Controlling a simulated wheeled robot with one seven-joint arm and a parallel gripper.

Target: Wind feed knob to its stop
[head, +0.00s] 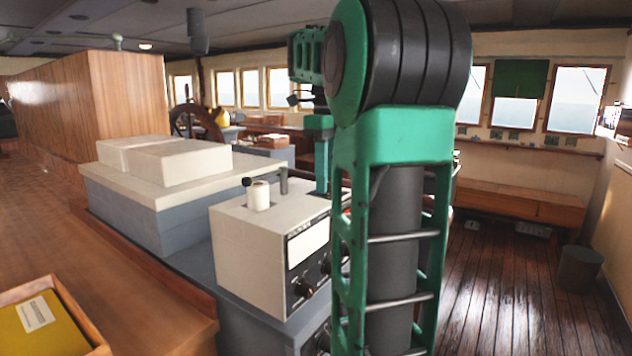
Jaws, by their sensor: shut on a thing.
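A cream instrument box (255,235) stands on a grey cabinet in the middle of the head view. Its black front panel (310,255) faces right and bears a white label plate and dark knobs. One dark knob (303,288) shows low on the panel's near side, and another (325,265) sits beside it. I cannot tell which knob is the feed knob. The far part of the panel is hidden behind my green and black arm. My arm's outer links run down behind the box's far corner; my gripper and anything at it are hidden.
A white cylinder (259,196) with a black ball beside it stands on the box. A long grey console (150,215) with a cream top lies behind left. A wooden tray (95,335) with a yellow folder is at near left. A dark bin (579,268) stands right; open plank floor lies before it.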

